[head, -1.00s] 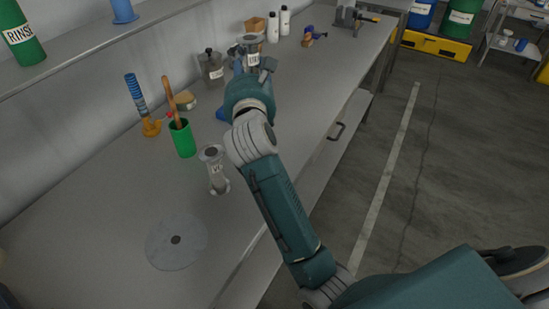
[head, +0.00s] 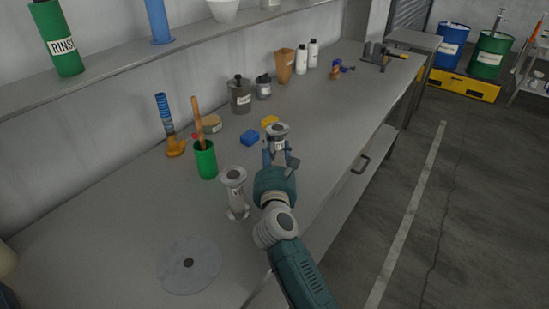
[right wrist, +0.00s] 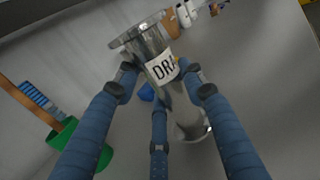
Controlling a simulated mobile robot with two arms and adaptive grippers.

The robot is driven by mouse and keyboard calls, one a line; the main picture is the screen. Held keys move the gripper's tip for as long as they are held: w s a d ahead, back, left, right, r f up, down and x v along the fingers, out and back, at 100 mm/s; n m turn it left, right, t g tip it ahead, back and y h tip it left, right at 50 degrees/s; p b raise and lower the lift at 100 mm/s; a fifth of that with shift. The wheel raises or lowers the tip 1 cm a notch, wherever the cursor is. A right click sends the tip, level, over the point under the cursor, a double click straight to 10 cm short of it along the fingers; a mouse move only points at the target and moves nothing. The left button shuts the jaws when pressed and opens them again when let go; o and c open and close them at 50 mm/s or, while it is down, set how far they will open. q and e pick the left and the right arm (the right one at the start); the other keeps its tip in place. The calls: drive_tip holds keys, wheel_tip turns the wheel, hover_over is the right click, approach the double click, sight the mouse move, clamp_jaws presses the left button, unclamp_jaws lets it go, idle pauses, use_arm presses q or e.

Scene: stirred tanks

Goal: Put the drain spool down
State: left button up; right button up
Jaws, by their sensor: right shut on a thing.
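The drain spool (head: 279,144) is a shiny metal pipe piece with a flange at each end and a white label. In the right wrist view the drain spool (right wrist: 165,75) shows the letters "DRA". My right gripper (head: 280,160) is shut on its body, and its blue fingers (right wrist: 158,90) close around it from several sides. The spool is over the grey bench (head: 330,130); I cannot tell whether its lower flange touches the top. My left gripper is not in view.
A second flanged spool (head: 236,195) stands left of my right gripper. A green cup (head: 205,160) with a wooden handle, a blue block (head: 250,137) and a yellow block (head: 270,121) are near. A grey disc (head: 189,264) lies in front. The bench is clear to the right.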

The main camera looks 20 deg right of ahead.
drive_tip(key=shift+f, duration=1.2)
drive_tip(key=shift+b, duration=0.3)
drive_tip(key=shift+f, duration=0.2)
drive_tip(key=o, duration=1.3)
drive_tip(key=shift+r, duration=0.15)
drive_tip(key=v, duration=0.7)
drive_tip(key=shift+s+r+b, duration=0.1)
drive_tip(key=shift+s+b, duration=0.15)
drive_tip(key=shift+b, duration=0.1)
drive_tip(key=shift+a, duration=0.1)
